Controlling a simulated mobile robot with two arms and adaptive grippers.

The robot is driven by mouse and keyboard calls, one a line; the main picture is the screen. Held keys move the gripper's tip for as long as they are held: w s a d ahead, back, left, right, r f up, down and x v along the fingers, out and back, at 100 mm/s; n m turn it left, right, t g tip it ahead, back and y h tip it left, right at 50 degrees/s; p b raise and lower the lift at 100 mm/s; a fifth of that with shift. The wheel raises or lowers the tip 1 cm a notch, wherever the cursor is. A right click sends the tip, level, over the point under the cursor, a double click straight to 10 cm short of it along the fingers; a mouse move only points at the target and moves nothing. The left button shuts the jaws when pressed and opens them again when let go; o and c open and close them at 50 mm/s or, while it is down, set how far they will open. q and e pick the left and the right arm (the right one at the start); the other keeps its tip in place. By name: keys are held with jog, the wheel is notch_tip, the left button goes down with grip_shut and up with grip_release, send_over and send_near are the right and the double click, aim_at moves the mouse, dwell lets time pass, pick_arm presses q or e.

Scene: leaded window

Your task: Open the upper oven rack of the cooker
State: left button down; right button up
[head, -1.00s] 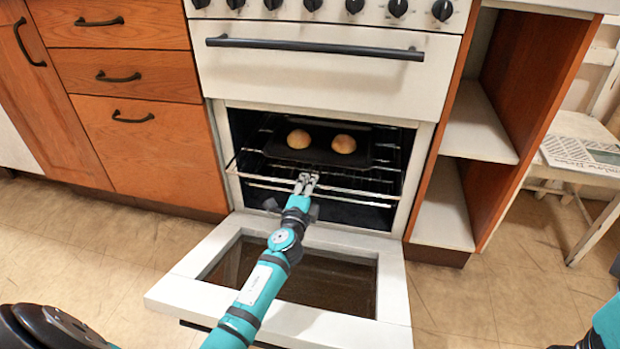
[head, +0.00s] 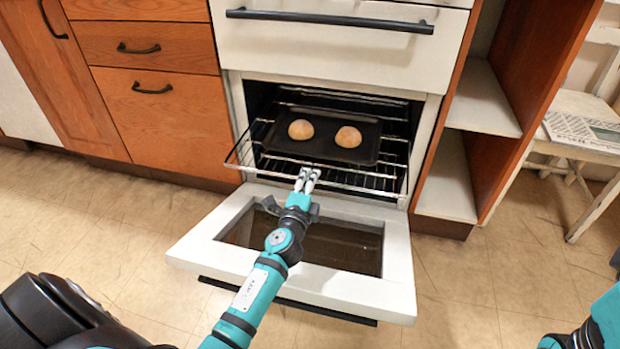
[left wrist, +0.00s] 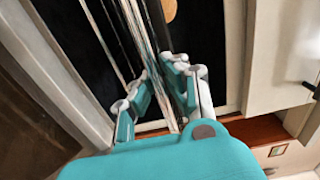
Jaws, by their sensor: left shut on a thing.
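The cooker (head: 340,45) stands ahead with its lower oven door (head: 195,250) folded down. The upper oven rack (head: 392,165), a wire grid, is partly out of the oven opening, over the door's inner edge. A dark baking tray (head: 322,150) with two round buns (head: 301,129) (head: 348,137) rests on it. My left gripper (head: 309,172) is shut on the middle of the rack's front bar. In the left wrist view the rack wires (left wrist: 145,40) run between the fingers (left wrist: 166,85). My right gripper is out of view; only part of that arm shows at the lower right.
The panel above the oven has a black bar handle (head: 330,20). Wooden drawers (head: 155,110) stand to the left, an open shelf unit (head: 480,105) to the right, and a white chair (head: 575,135) beyond it. The floor is clear on both sides of the door.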

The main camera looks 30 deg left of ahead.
pick_arm(q)
jog(key=shift+f, duration=0.35)
jog(key=c, duration=1.5)
grip_release()
jog(key=shift+o, duration=0.7)
jog(key=shift+r, duration=0.15)
jog(key=v, duration=1.2)
